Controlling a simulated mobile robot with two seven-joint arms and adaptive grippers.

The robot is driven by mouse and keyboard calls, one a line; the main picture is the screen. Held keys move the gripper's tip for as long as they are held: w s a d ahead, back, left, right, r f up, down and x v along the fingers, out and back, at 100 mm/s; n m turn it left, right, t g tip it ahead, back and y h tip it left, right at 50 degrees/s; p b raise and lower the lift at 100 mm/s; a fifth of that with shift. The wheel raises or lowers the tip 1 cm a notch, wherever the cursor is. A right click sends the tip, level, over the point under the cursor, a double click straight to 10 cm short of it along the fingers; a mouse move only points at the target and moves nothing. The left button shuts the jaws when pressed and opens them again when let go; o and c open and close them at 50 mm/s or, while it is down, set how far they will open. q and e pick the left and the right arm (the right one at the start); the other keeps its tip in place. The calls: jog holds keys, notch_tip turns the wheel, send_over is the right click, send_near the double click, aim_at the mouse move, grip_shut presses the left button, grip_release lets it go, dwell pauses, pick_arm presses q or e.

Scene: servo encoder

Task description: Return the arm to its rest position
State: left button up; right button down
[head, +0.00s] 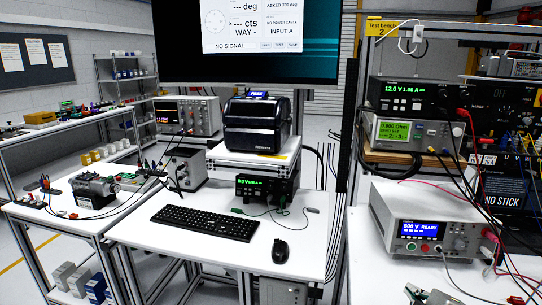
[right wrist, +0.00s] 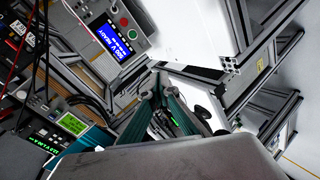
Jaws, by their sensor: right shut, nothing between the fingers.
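My right gripper (head: 416,293) shows only as a small part at the bottom edge of the head view, low in front of the white bench power unit reading "500 V READY" (head: 420,231). In the right wrist view its fingers (right wrist: 172,112) are together with nothing between them. The same power unit (right wrist: 118,32) shows at the top of that view, apart from the fingers. Most of my right arm is outside the head view. My left gripper and left arm are not in view.
The middle table holds a keyboard (head: 206,222), a mouse (head: 281,250) and a black device (head: 257,125) on a raised stand. A motor (head: 95,190) sits on the left table. Red and black cables (head: 462,180) hang at the right bench. A dark upright post (head: 352,120) separates the benches.

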jog(key=s+d+f+m+g+h, duration=0.1)
jog(key=s+d+f+m+g, duration=0.15)
jog(key=s+f, duration=0.65)
jog(key=s+d+f+m+g+h, duration=0.1)
jog(key=s+d+f+m+g, duration=0.15)
jog(key=s+f, duration=0.65)
jog(key=a+f+m+t+y, duration=0.1)
jog(key=a+f+y, duration=0.2)
jog(key=a+f, duration=0.2)
jog(key=w+a+f+m+t+y, duration=0.1)
jog(key=a+f+y, duration=0.3)
jog(key=a, duration=0.8)
jog(key=shift+f+t, duration=0.6)
jog(key=shift+f, duration=0.6)
